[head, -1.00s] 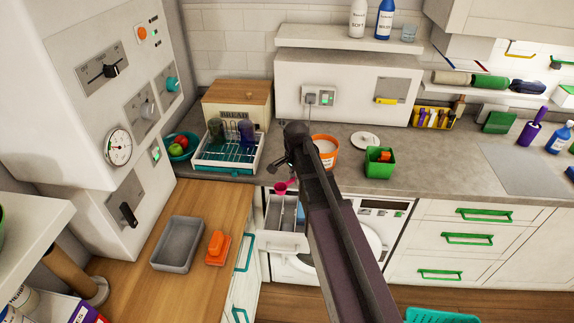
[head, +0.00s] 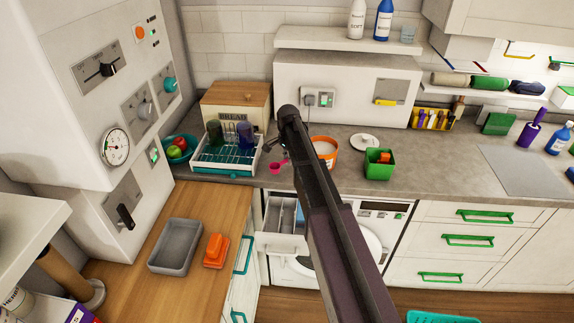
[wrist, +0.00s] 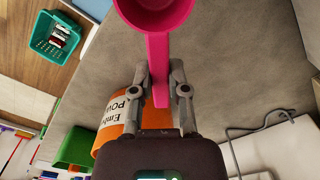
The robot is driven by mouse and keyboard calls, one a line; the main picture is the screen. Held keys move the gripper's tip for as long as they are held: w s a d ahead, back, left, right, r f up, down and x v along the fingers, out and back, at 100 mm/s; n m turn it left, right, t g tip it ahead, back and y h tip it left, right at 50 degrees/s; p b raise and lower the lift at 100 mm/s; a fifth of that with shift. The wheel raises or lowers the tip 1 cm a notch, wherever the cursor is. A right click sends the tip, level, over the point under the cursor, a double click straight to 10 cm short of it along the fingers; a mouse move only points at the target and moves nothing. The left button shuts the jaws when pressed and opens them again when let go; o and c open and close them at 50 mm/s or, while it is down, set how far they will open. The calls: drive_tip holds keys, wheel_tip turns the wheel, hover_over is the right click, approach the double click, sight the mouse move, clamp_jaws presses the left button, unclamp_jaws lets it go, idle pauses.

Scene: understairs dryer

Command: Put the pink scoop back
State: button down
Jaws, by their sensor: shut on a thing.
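The pink scoop (head: 277,168) is over the counter, left of the orange tub, in the head view. Its cup and handle show large in the wrist view (wrist: 158,45). My gripper (wrist: 160,88) is shut on the scoop's handle; in the head view my arm hides most of the gripper. The orange tub (head: 326,158) stands open on the counter with white powder in it, partly behind my arm. In the wrist view the labelled tub (wrist: 112,125) lies beside and below my gripper. A round white lid (head: 365,140) lies on the counter to its right.
An open drawer (head: 272,242) juts out of the washer's front. A dish rack (head: 225,158) with cups stands left of the scoop. A green bin (head: 379,165) stands right of the tub. A cable (wrist: 250,135) lies on the counter.

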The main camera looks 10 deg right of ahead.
sight(287, 170)
drive_tip(key=shift+w, duration=0.7)
wheel_tip(287, 170, down, 4)
drive_tip(key=b, duration=0.3)
drive_tip(key=shift+r+b, duration=0.15)
drive_tip(key=shift+b, duration=0.2)
drive_tip(key=c, duration=0.6)
unclamp_jaws()
drive_tip(key=shift+c, duration=0.2)
wheel_tip(287, 170, up, 12)
drive_tip(key=p, duration=1.2)
drive_tip(key=shift+r, duration=0.1)
